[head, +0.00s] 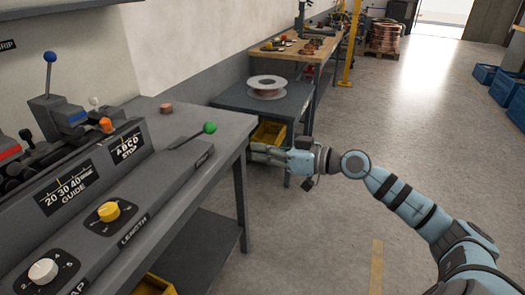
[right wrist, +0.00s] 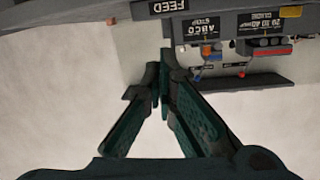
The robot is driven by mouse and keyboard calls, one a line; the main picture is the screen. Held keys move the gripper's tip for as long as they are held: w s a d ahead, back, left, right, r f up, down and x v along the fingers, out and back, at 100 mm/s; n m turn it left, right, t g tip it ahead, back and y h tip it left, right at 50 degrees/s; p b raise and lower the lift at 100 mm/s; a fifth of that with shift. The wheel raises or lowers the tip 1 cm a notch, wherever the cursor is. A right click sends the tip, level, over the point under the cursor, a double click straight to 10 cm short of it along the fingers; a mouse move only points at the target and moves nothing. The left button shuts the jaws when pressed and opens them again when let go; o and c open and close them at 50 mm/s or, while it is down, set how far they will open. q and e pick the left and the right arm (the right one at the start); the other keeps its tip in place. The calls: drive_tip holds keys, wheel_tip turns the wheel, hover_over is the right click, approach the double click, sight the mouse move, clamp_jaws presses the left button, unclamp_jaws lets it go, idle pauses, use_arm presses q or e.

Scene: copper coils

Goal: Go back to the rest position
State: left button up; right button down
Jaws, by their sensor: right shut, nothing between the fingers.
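My right gripper (head: 262,149) is in the middle of the head view, at the end of my arm that comes in from the lower right. It is beside the front right corner of the grey machine bench (head: 232,122), in front of a yellow bin. In the right wrist view its two fingers (right wrist: 160,75) meet at the tips, with nothing between them. The machine panel shows upside down at the top of that view. My left gripper is not in view.
The machine bench carries a green-knobbed lever (head: 209,128), a yellow knob (head: 109,211), a white knob (head: 43,271) and a small copper coil (head: 166,108). Behind, a low table (head: 225,99) holds a spool (head: 267,86). Blue crates (head: 486,74) stand at the far right. The floor on the right is open.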

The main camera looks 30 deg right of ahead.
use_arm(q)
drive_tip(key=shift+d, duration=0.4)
